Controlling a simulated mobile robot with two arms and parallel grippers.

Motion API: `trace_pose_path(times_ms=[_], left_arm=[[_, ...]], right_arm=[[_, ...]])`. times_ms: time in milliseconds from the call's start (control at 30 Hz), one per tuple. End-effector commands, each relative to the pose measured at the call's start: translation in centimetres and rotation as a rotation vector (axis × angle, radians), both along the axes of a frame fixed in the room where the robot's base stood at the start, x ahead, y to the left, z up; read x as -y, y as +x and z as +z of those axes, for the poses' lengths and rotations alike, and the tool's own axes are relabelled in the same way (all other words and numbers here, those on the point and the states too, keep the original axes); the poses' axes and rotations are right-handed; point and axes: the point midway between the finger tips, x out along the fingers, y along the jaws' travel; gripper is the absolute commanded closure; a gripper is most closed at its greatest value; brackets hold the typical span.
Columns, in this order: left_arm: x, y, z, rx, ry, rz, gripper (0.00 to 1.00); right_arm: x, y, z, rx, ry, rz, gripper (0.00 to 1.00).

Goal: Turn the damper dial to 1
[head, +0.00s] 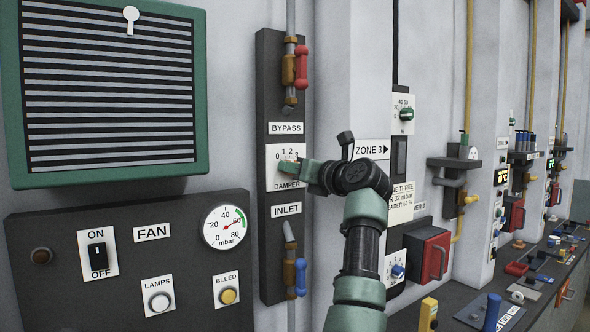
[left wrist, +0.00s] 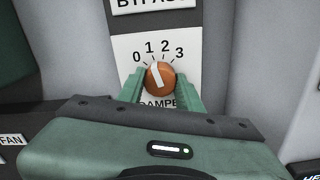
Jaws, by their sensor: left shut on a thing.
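The damper dial is an orange round knob (left wrist: 160,78) with a white pointer line, on a white plate (left wrist: 190,72) marked 0, 1, 2, 3. In the left wrist view the pointer tilts up and slightly left, toward the 1. In the head view the damper plate (head: 273,180) sits between the BYPASS and INLET labels, and the knob is mostly hidden by my gripper. My left gripper (head: 291,168) is shut on the knob; its green fingers (left wrist: 160,92) lie on the knob's left and right sides. My right gripper is in neither view.
A red-handled valve (head: 301,67) is above the dial and a blue-handled valve (head: 301,277) below it. The fan panel (head: 185,265) and a green-framed louvre (head: 201,100) are at left. A wall column with a ZONE 3 sign (head: 370,149) stands close at right.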

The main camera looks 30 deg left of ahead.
Motion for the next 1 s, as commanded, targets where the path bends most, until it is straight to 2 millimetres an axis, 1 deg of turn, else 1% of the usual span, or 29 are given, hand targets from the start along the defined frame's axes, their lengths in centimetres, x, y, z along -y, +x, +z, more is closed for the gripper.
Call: trace_pose_path(times_ms=[267,300,333,367,633,733,867,1000], left_arm=[[0.0,0.0,0.1,0.002,0.002,-0.002,1.00],[0.0,0.0,0.1,0.002,0.002,-0.002,0.57],[0.0,0.0,0.1,0.003,0.002,-0.002,0.48],[0.0,0.0,0.1,0.003,0.002,-0.002,0.43],[0.0,0.0,0.1,0.003,0.001,-0.001,0.43],[0.5,-0.1,-0.1,0.002,0.001,-0.001,0.43],[2.1,-0.7,-0.3,0.005,0.000,-0.005,0.43],[4.5,-1.7,-0.3,0.005,0.001,-0.006,0.43]], right_arm=[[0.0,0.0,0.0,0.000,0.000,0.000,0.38],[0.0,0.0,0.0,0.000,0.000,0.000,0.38],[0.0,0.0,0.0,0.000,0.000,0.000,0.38],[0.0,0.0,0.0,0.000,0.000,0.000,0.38],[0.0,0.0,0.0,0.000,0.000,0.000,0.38],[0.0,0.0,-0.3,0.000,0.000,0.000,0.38],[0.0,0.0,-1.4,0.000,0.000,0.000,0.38],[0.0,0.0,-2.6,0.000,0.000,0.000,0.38]])
